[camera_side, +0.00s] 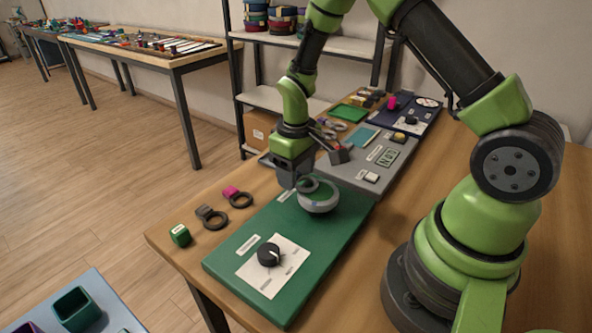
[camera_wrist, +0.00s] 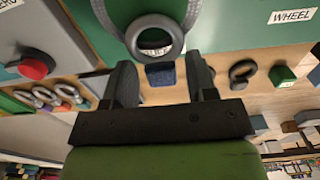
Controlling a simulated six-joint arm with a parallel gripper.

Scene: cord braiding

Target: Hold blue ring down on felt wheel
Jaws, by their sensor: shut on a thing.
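The felt wheel (camera_side: 318,204) is a round, grey-sided disc with a green top on the green board. It also shows at the top of the wrist view (camera_wrist: 101,14). The blue ring (camera_wrist: 178,38) is a dark grey loop with a blue tab (camera_wrist: 160,74). The loop lies over the near edge of the wheel in the wrist view; whether it presses firmly cannot be told. My gripper (camera_wrist: 161,84) is shut on the blue tab, beside the wheel. In the side view my gripper (camera_side: 290,184) is low at the wheel's left edge and hides the tab.
The green board (camera_side: 235,262) carries a black knob (camera_side: 269,254) on a white plate. A grey board (camera_side: 350,178) with a red button (camera_wrist: 35,68) stands behind.

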